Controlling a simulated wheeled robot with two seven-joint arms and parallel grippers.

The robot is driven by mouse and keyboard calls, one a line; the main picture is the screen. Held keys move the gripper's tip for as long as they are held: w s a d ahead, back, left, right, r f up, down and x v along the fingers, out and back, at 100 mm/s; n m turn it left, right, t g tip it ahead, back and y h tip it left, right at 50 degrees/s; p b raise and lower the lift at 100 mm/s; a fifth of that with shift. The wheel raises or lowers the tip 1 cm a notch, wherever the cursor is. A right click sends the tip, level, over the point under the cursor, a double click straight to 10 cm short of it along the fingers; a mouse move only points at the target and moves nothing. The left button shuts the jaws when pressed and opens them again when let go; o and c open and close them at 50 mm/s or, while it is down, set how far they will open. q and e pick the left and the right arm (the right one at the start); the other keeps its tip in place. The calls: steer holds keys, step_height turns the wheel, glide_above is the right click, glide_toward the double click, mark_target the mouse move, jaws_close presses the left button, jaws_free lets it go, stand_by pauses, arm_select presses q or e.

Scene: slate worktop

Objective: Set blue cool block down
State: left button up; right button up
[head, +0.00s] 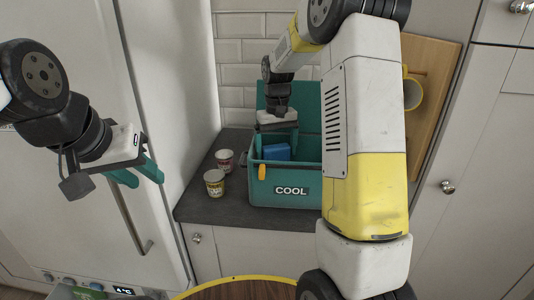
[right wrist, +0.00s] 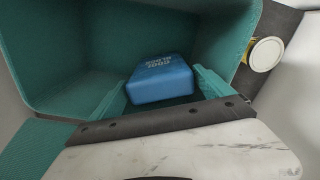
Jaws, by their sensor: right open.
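The blue cool block (head: 275,152) is inside the teal cool box (head: 258,190), which is marked COOL and has its lid up. In the right wrist view the block (right wrist: 160,82) lies between the two teal fingers of my right gripper (right wrist: 162,92), with its lettered face showing. The fingers are spread, and a gap shows on the block's right side. In the head view the right gripper (head: 277,138) reaches down into the box; its tips are partly hidden. My left gripper (head: 139,178) is open and empty, in front of the white fridge.
Two small tubs (head: 215,182) (head: 225,160) stand on the slate worktop (head: 205,208) left of the box. A round wooden top (head: 240,290) is at the bottom.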

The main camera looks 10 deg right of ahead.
step_height(320, 180, up, 8)
steer(key=shift+r, duration=0.25)
steer(key=s+r+t+y, duration=0.1)
steer(key=s+r+t, duration=0.15)
steer(key=s, duration=0.45)
steer(key=s+r+t, duration=0.1)
steer(key=s+r, duration=0.3)
steer(key=s, duration=0.4)
steer(key=s+a+f+t+y, duration=0.1)
steer(key=s+a+f+t, duration=0.1)
steer(key=s, duration=0.9)
steer(key=shift+s+a+f+m+t, duration=0.15)
steer(key=shift+f+m+t, duration=0.15)
steer(key=shift+m+t, duration=0.1)
